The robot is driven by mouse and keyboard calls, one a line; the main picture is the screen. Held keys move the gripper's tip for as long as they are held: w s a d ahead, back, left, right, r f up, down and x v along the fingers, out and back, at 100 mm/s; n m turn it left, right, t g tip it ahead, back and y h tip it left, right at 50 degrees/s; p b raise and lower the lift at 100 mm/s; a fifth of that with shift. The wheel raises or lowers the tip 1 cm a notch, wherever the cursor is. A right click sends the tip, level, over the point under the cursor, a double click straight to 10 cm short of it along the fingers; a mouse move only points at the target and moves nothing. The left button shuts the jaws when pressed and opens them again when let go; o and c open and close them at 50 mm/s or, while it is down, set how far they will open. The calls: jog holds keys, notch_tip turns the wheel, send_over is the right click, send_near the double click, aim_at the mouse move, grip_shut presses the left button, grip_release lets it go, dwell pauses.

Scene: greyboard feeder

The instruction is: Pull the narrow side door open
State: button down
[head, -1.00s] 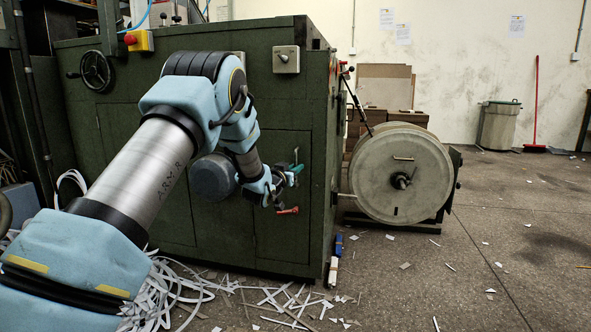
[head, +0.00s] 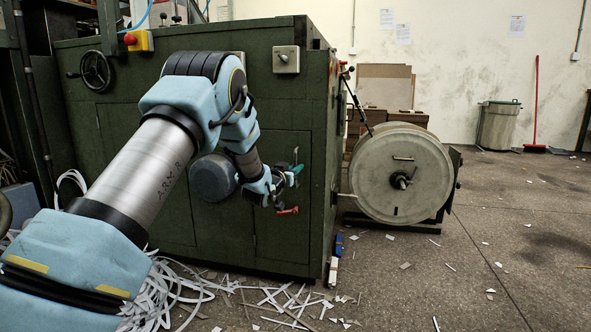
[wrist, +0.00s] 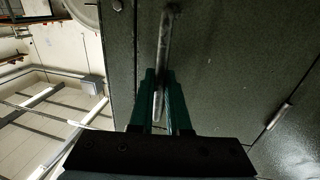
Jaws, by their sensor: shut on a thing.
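The narrow side door (head: 283,236) is a dark green panel low on the right part of the green machine's front. It looks flush with the machine in the head view, with thin seams around it. My gripper (head: 293,181) is at the door's upper right part. In the wrist view, a thin metal bar handle (wrist: 164,45) stands off the green panel. The two green fingers of my gripper (wrist: 164,100) are closed around the handle's lower end, one on each side. In the head view the handle is mostly hidden by my gripper.
The green machine (head: 180,120) has a handwheel (head: 97,70) and a red button box (head: 138,40). A large reel (head: 400,175) stands to the right. Paper strips (head: 180,290) lie along the machine's foot. The floor at the right is mostly clear.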

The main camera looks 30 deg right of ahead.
jog(key=shift+a, duration=0.15)
jog(key=s+a+m+g+h+p, duration=0.2)
jog(key=a+m+g+p, duration=0.6)
jog(key=a, duration=0.8)
jog(key=shift+a+m+g+h+p, duration=0.25)
jog(key=shift+g+h+p, duration=0.35)
jog(key=shift+g+p, duration=1.4)
jog(key=shift+g+b, duration=0.4)
jog(key=shift+b, duration=0.05)
jog(key=c, duration=0.9)
grip_release()
jog(key=a, duration=0.3)
jog(key=w+a+p, duration=0.1)
jog(key=a, duration=0.3)
jog(key=a+p, duration=0.1)
jog(key=a, duration=0.2)
jog(key=shift+w+a, duration=0.15)
jog(key=shift+a, duration=0.2)
